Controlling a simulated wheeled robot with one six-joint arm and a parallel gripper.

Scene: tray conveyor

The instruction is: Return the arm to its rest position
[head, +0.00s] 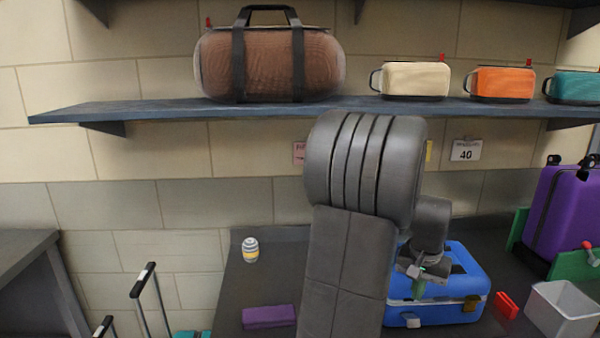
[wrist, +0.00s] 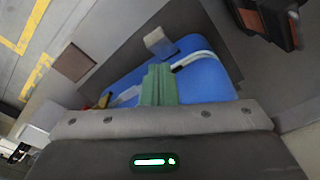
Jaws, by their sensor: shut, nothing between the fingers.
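My arm stands up in the middle of the head view, bent over at the top. My gripper (head: 424,284) hangs just in front of the blue suitcase (head: 455,270) on the dark counter. In the wrist view the green fingers of my gripper (wrist: 158,72) are together, with nothing between them. The blue suitcase (wrist: 205,75) lies beyond the fingertips there. I cannot tell if the fingers touch it. My forearm hides the left part of the suitcase in the head view.
A shelf (head: 180,110) with a brown duffel bag (head: 270,62) runs above. A striped can (head: 250,250) and a purple block (head: 268,316) stand left on the counter. A purple suitcase (head: 560,215), a red block (head: 507,305) and a white bin (head: 562,318) are right.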

